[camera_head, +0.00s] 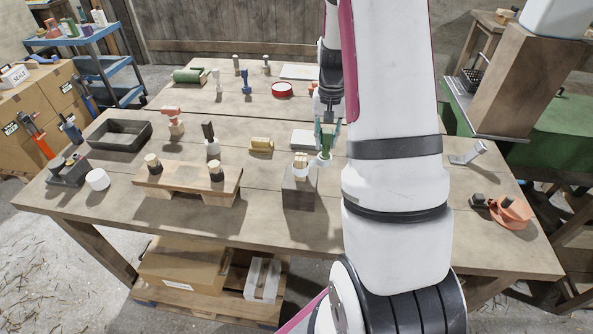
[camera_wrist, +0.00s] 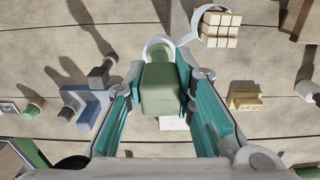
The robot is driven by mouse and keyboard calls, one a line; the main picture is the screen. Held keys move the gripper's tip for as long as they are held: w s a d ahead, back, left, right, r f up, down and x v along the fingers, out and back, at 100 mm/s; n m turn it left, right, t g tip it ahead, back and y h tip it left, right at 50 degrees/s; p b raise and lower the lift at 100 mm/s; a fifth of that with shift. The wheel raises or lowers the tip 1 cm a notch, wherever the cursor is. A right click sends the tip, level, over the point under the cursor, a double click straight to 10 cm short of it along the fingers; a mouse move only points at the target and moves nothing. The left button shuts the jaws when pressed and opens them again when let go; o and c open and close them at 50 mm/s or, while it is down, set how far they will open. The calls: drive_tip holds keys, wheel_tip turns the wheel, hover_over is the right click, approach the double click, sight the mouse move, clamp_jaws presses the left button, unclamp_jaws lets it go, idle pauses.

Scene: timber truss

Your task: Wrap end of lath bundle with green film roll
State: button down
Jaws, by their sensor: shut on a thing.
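My gripper (camera_head: 327,128) points down over the middle of the table, its teal fingers shut on the green film roll (camera_head: 324,146). In the wrist view the roll's green body (camera_wrist: 162,90) sits between both fingers, with a pale round rim at its far end. The lath bundle (camera_head: 301,158) stands upright in a dark block, just left of the roll. Its square lath ends (camera_wrist: 221,28) show at the upper right in the wrist view. A pale band curves around the bundle, and a thin pale strip seems to link it to the roll. Whether they touch is unclear.
A yellowish block (camera_head: 261,145), a white pad (camera_head: 304,139) and a red-rimmed dish (camera_head: 282,90) lie nearby. A black tray (camera_head: 119,133) is farther left. An orange tape dispenser (camera_head: 512,212) is at right.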

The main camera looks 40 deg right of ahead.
drive_tip(key=shift+w+d, duration=0.2)
drive_tip(key=shift+w, duration=0.1)
idle(0.5)
drive_tip(key=shift+w, duration=0.25)
drive_tip(key=w+a+b, duration=0.4)
drive_tip(key=w+a, duration=0.2)
drive_tip(key=w, duration=0.3)
drive_tip(key=s+a+r+p, duration=0.1)
drive_tip(key=s+a+p, duration=0.4)
drive_tip(key=a, duration=0.3)
drive_tip(key=shift+s+a+r, duration=0.2)
drive_tip(key=shift+s+a, duration=0.05)
drive_tip(key=shift+s, duration=0.05)
